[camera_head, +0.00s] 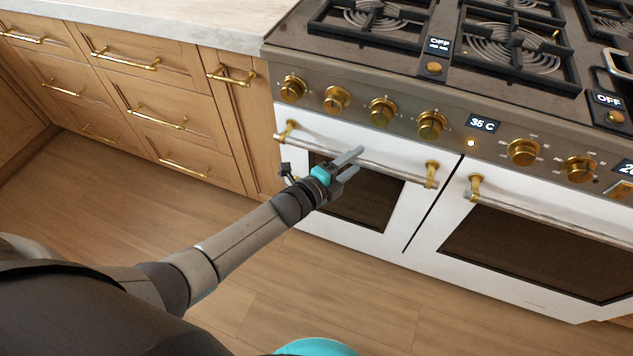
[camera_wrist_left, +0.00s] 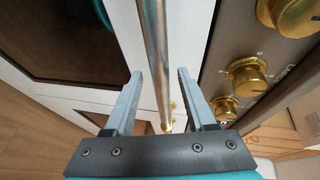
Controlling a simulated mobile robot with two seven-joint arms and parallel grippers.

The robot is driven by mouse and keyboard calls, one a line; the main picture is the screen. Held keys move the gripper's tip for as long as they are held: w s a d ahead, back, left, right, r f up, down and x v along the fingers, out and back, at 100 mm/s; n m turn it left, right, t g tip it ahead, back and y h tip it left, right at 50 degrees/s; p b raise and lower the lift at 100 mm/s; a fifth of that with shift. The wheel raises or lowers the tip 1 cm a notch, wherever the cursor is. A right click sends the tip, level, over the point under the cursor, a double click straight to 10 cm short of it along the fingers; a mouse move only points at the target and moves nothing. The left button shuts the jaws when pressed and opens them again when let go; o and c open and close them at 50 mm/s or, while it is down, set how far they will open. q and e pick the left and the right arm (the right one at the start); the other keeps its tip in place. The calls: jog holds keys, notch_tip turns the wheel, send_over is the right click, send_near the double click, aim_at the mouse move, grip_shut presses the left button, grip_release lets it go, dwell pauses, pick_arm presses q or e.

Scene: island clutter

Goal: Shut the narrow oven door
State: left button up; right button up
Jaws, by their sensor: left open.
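The narrow oven door (camera_head: 407,218) is the white left door of the range, with a dark window (camera_head: 370,197). It looks upright and about flush with the wide door beside it; a small gap at its top cannot be ruled out. Its metal handle bar (camera_head: 392,165) has gold end mounts. My left gripper (camera_head: 352,171) is at this handle, in front of the door's upper middle. In the left wrist view my gripper (camera_wrist_left: 160,78) is open, and the handle bar (camera_wrist_left: 155,45) runs between its two fingers. Contact cannot be told. My right gripper is out of view.
The wide oven door (camera_head: 515,275) is at the right, with its own handle. Gold knobs (camera_head: 382,110) line the panel above. Wooden drawers (camera_head: 150,100) with gold pulls stand at the left. The wooden floor (camera_head: 80,200) in front is clear.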

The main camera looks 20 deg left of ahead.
pick_arm(q)
jog(key=shift+p+v, duration=0.4)
jog(key=shift+v, duration=0.35)
jog(key=p+v, duration=0.6)
jog(key=v, duration=0.6)
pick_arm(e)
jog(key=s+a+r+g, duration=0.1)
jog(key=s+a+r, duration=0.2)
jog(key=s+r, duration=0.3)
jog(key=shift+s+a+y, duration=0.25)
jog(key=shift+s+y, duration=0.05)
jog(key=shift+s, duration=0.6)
pick_arm(q)
jog(key=shift+s+a+r, duration=0.1)
jog(key=shift+r, duration=0.05)
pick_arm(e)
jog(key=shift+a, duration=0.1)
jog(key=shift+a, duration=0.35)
